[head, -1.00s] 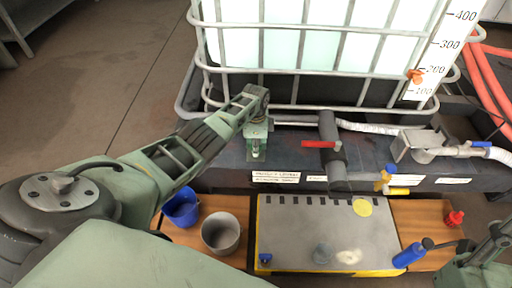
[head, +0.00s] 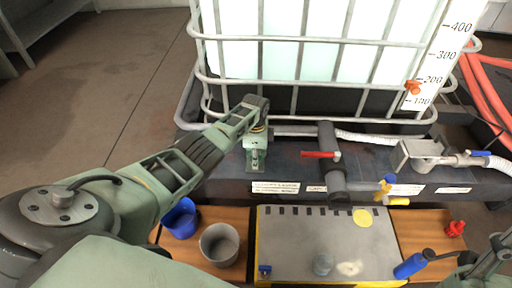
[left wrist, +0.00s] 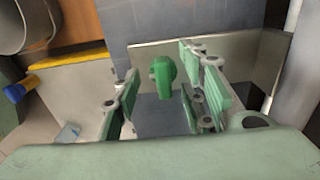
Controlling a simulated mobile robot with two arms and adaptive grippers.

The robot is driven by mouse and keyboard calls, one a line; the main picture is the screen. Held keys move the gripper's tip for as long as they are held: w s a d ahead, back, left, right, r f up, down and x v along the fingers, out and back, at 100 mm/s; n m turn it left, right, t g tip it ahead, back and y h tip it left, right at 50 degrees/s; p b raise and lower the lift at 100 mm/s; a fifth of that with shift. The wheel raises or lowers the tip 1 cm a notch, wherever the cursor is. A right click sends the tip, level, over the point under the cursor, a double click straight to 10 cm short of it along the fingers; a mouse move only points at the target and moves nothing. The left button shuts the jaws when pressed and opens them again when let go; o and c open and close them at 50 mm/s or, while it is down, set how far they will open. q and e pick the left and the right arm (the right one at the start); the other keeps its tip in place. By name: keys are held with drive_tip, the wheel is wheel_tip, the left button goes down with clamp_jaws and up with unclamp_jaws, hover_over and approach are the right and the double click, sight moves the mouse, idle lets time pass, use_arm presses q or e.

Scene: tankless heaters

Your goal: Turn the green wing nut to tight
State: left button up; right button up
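The green wing nut (left wrist: 162,75) shows in the left wrist view, standing in front of a grey metal plate (left wrist: 230,60). My left gripper (left wrist: 165,100) is open, with one finger pad on each side of the wing nut. Gaps show between the nut and both pads, so it is not gripped. In the head view my left gripper (head: 256,155) points down at the dark bench in front of the tank; the nut cannot be told apart from the green gripper there. My right gripper (head: 497,246) is partly in view at the lower right, away from the nut.
A caged white tank (head: 330,60) stands behind. Right of my left gripper are a grey pipe with a red handle (head: 320,154) and a valve with a blue handle (head: 387,181). A blue cup (head: 180,218), grey pot (head: 220,245) and grey board (head: 300,240) lie in front.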

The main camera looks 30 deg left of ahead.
use_arm(q)
wheel_tip(320, 180, up, 12)
drive_tip(key=shift+f, duration=0.25)
idle(0.6)
